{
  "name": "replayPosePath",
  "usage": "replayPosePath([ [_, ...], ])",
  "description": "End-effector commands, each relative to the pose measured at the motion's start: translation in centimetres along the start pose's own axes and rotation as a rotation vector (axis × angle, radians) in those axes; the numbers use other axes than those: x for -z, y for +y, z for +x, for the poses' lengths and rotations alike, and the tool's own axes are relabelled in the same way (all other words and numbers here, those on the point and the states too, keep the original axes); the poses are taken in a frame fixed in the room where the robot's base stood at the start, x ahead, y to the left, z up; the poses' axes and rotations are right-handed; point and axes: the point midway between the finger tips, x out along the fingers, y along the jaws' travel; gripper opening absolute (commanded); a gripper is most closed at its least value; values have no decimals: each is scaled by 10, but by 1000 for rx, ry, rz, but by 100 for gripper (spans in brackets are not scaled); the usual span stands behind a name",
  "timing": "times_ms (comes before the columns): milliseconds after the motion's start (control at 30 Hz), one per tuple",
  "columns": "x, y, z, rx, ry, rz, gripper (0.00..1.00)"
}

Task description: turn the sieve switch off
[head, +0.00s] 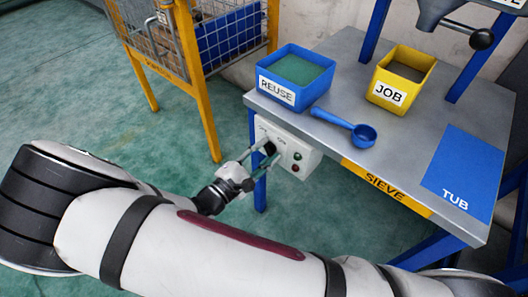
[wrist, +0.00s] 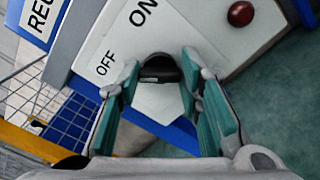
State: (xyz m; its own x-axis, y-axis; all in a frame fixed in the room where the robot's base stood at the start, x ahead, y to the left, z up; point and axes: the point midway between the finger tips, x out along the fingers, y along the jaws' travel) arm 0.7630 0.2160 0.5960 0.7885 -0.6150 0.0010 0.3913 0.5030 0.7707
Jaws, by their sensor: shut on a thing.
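The sieve switch is a black knob (head: 269,148) on a white control box (head: 305,160) at the left end of the sieve table. In the wrist view the knob (wrist: 160,69) sits between the fingertips, with the OFF label to its left and the ON label above it. My gripper (head: 252,160) reaches the box from the front left. In the wrist view my gripper (wrist: 163,75) has its two fingers at either side of the knob, shut on it. Which label the knob points to I cannot tell.
A green lamp (head: 297,156) and a red one (head: 295,168) are on the box. The table (head: 335,130) above bears a blue REUSE bin (head: 277,93), a yellow JOB bin (head: 388,93) and a blue scoop (head: 363,135). A yellow-framed mesh cage (head: 205,95) stands behind left.

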Motion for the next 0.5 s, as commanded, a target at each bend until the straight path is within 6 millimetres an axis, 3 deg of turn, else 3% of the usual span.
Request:
replayPosePath([
  [400, 1, -2, -1, 4, 3, 9, 5],
  [433, 1, -2, -1, 4, 3, 9, 38],
  [500, 1, -1, -1, 3, 3, 9, 53],
])
